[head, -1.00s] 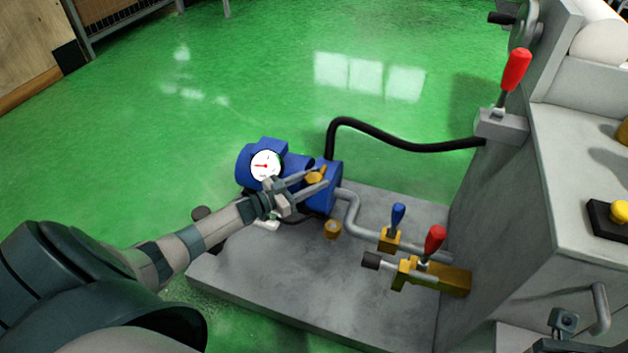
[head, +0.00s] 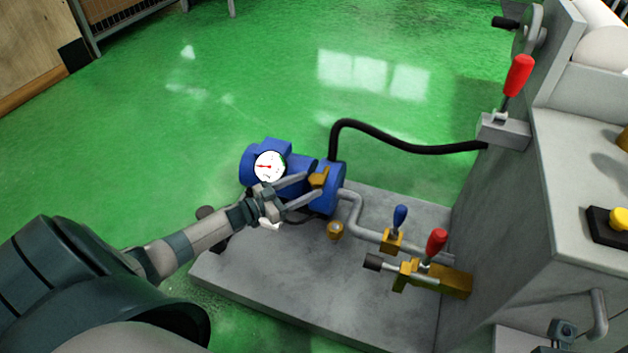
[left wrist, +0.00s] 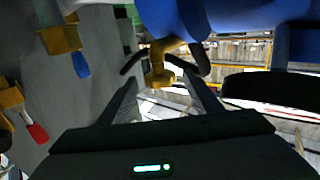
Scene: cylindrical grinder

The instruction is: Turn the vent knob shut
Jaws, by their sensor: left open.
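The vent knob, a brass wing-shaped knob (head: 319,178), sits on the end of the blue pump body (head: 331,190). In the left wrist view the brass knob (left wrist: 158,75) shows near the middle, below the blue body. My left gripper (head: 311,186) is open, its two fingers reaching toward the knob from the left. In the left wrist view the gripper's fingertips (left wrist: 166,62) lie on either side of the knob, with gaps showing between them and it. I cannot tell if either finger touches it. My right gripper is not in view.
A white dial gauge (head: 269,167) sits on the pump beside my gripper. A black hose (head: 400,140) arches behind. Green floor is clear beyond.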

